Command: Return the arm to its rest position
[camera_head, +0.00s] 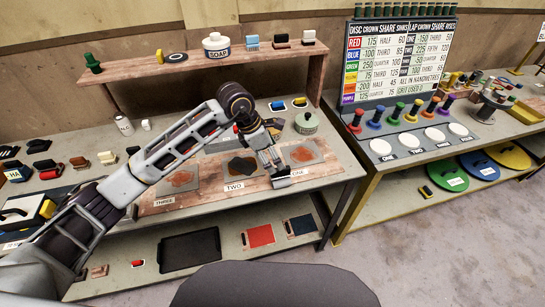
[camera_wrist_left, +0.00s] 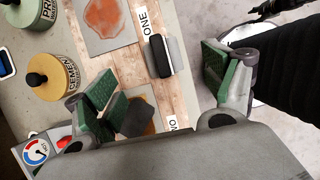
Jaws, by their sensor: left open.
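My left arm reaches in from the left over the workbench. Its gripper (camera_head: 275,163) is above the bench's front part, between the labels TWO and ONE. In the left wrist view the green-padded fingers (camera_wrist_left: 155,88) are spread wide. A black and grey block (camera_wrist_left: 160,56) lies on the bench beside the label ONE, in the gap between the fingers in the picture; it also shows in the head view (camera_head: 281,182). Nothing is visibly gripped. My right gripper does not show.
Grey panels with orange-brown patches lie at labels ONE (camera_head: 303,153) and THREE (camera_head: 180,182); a dark piece (camera_head: 240,167) lies on panel TWO. A green lidded pot (camera_head: 306,123) stands behind. A raised shelf (camera_head: 190,69) spans the back. Floor at the lower right is clear.

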